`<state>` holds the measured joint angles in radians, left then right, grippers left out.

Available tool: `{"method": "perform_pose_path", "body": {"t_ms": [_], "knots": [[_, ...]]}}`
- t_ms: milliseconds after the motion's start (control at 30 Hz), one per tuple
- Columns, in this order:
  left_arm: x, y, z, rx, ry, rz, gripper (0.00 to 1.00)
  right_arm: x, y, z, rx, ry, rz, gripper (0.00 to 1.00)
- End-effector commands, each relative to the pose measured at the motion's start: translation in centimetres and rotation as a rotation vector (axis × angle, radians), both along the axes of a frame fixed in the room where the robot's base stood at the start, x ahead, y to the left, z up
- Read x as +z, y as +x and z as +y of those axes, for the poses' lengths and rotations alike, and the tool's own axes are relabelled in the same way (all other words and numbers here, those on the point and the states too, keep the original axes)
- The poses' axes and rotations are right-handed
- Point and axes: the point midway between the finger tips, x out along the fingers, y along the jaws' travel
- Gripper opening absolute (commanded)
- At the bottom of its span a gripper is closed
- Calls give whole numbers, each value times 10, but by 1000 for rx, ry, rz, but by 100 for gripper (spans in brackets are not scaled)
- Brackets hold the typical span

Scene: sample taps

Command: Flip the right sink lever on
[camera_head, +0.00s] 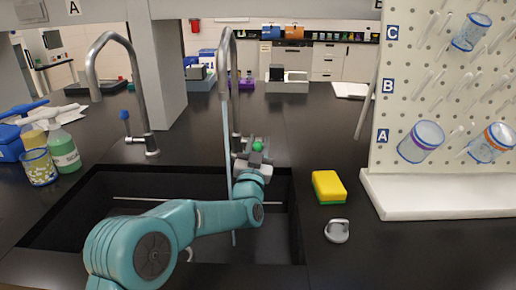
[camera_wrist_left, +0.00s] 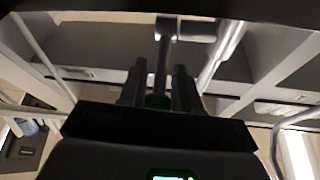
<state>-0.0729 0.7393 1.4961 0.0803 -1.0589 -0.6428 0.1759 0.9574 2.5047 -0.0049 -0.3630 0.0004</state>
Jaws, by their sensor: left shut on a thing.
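The right sink tap (camera_head: 229,50) is a tall curved metal spout behind the sink. Its lever has a green knob (camera_head: 258,147) beside the tap's base. My left gripper (camera_head: 257,157) is at this lever and shut on it. In the left wrist view, the lever's bar (camera_wrist_left: 162,65) runs between the two fingers (camera_wrist_left: 158,88), with green showing low between them. A thin pale blue streak, like running water (camera_head: 227,125), drops from the right spout into the sink (camera_head: 70,215). My arm hides part of it. My right gripper is not in view.
A yellow-green sponge (camera_head: 328,187) and grey stopper (camera_head: 337,231) lie right of the sink. A white pegboard rack (camera_head: 450,195) stands farther right. A green bottle (camera_head: 63,150) and beaker (camera_head: 39,167) stand left.

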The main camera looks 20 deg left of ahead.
Motion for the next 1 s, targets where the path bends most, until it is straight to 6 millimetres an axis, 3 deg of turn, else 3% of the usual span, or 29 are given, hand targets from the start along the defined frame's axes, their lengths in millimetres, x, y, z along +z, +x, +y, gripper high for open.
{"method": "perform_pose_path", "body": {"t_ms": [33, 67, 100, 133, 433, 567, 1000], "knots": [[0, 0, -1, -1, 1, -1, 0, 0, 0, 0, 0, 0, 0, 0], [0, 0, -1, -1, 1, -1, 36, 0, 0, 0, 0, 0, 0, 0], [0, 0, -1, -1, 1, -1, 49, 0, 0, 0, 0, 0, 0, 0], [0, 0, -1, -1, 1, -1, 54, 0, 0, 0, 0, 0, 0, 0], [1, 0, 0, -1, 0, 0, 54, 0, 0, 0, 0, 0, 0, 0], [16, 0, 0, 0, -1, -3, 54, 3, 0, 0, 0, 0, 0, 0], [132, 0, 0, -1, 0, -4, 54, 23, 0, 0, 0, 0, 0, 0]]}}
